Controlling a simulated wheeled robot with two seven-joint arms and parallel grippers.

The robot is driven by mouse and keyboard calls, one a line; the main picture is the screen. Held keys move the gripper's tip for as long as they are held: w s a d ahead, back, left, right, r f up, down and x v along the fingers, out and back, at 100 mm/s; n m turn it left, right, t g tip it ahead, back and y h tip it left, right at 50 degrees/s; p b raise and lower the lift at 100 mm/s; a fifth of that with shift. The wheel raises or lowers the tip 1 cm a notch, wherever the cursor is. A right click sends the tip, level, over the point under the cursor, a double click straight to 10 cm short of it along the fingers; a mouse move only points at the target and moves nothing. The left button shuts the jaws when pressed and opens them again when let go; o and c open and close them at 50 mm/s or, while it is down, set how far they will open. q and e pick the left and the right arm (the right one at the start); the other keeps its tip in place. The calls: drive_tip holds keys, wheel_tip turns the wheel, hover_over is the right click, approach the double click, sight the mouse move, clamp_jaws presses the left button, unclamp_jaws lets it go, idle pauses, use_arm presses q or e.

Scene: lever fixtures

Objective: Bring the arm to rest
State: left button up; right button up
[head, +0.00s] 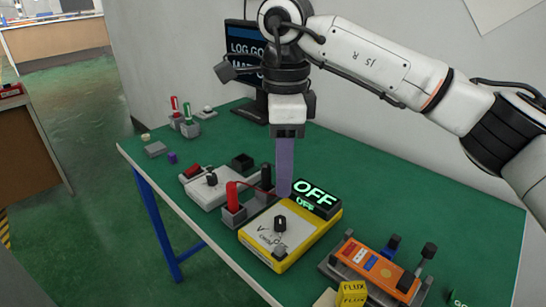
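My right arm (375,62) comes in from the right and bends down over the green table. I see nothing clearly held. The yellow box (262,252) has a black knob on its pale face, and its display (316,197) reads OFF. The gripper tip is close to the display's left end; contact cannot be told. My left gripper is not in view.
The green table (460,225) is bare at right. A white box with a lever (207,190) and a red-handled fixture (232,200) stand left of the yellow box. An orange device (378,268) and a yellow FLUX box (351,293) are in front. A monitor (243,45) stands behind.

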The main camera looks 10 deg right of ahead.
sight(282, 219)
wheel_tip(282, 219, down, 10)
drive_tip(key=shift+f, duration=0.15)
idle(0.3)
